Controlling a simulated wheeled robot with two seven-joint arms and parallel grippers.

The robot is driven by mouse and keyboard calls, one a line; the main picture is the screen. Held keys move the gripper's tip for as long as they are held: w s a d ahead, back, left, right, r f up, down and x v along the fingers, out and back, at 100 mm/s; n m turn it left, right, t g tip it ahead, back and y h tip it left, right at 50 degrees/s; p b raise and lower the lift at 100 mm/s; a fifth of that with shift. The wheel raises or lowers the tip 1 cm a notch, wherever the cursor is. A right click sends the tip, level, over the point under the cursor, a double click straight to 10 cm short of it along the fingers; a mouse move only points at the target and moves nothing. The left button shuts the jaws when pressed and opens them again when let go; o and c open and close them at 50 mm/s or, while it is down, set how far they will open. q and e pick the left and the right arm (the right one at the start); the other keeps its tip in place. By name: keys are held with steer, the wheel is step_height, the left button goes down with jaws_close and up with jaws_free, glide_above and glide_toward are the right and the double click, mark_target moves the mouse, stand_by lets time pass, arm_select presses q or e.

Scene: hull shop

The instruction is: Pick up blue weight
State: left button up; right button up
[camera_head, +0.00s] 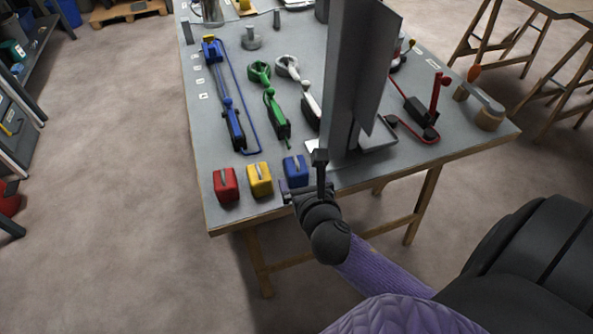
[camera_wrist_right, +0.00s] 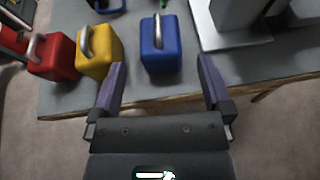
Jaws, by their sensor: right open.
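The blue weight (camera_head: 295,171) is a block with a metal handle on top. It stands near the front edge of the grey table (camera_head: 240,210), right of the yellow weight. In the right wrist view the blue weight (camera_wrist_right: 160,52) lies ahead of my right gripper (camera_wrist_right: 160,85), roughly between the lines of its two fingers. The fingers are apart, with nothing between them. In the head view my right gripper (camera_head: 304,187) is at the table's front edge, close to the blue weight and partly hidden by its own wrist. My left gripper is not in view.
The yellow weight (camera_head: 259,180) and red weight (camera_head: 226,188) stand left of the blue one. A tall grey metal piece (camera_head: 350,90) stands just to its right. Blue, green and white tools lie behind, and a red tool (camera_head: 425,112) lies at the right.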

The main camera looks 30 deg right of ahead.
mark_target(296, 169)
steer(key=b+x, duration=0.1)
steer(key=x, duration=0.2)
steer(key=b+x, duration=0.2)
steer(key=x, duration=0.1)
steer(key=shift+f, duration=0.4)
steer(key=shift+w, duration=0.2)
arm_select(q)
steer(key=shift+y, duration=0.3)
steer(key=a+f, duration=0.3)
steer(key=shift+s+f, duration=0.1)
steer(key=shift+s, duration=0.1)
arm_select(e)
steer(key=shift+r, duration=0.15)
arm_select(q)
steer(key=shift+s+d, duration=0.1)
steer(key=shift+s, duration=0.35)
arm_select(e)
jaws_close()
